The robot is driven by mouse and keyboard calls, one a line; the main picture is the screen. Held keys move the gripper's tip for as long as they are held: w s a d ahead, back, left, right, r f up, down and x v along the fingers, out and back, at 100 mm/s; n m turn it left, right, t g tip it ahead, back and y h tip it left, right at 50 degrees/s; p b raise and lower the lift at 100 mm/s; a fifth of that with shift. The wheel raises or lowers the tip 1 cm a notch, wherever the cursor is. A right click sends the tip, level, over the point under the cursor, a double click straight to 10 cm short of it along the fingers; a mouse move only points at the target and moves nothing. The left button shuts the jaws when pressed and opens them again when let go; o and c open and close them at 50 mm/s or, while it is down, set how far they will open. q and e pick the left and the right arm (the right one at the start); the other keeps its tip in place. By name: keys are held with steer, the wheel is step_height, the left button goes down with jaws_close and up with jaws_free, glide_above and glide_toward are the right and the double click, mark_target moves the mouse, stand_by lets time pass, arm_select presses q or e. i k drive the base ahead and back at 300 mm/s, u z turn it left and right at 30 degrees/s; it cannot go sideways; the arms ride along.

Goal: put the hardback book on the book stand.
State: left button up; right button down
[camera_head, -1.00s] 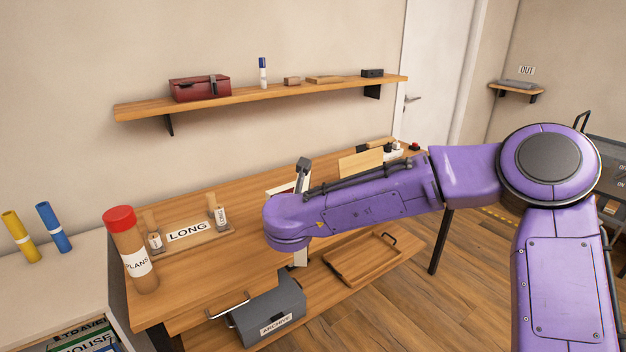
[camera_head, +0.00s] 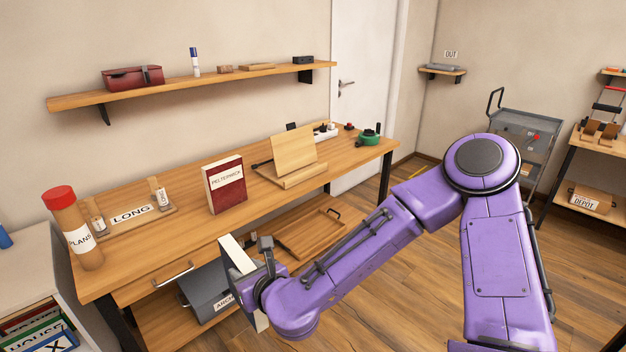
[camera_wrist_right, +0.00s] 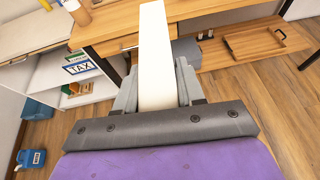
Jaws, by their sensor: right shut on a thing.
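A red hardback book (camera_head: 228,199) with a white title panel stands upright on the desk. The wooden book stand (camera_head: 292,155) is to its right, its ledge empty. My right gripper (camera_head: 262,275) is in front of the desk, shut on a pale, flat slab (camera_head: 232,256). The slab also runs out between the fingers in the right wrist view (camera_wrist_right: 156,50). Only pale faces of it show, so I cannot tell whether it is a book. The gripper hides its middle. My left gripper is out of view.
A wooden holder marked LONG (camera_head: 132,216) and a red-capped tube (camera_head: 75,232) are at the desk's left end. A green tape dispenser (camera_head: 369,138) is at the right end. A tray (camera_head: 305,232) lies on the lower shelf. Desk surface around the red book is clear.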

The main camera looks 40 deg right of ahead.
mark_target(299, 176)
steer(key=z, duration=2.15)
steer(key=i, duration=1.45)
steer(key=u, duration=2.15)
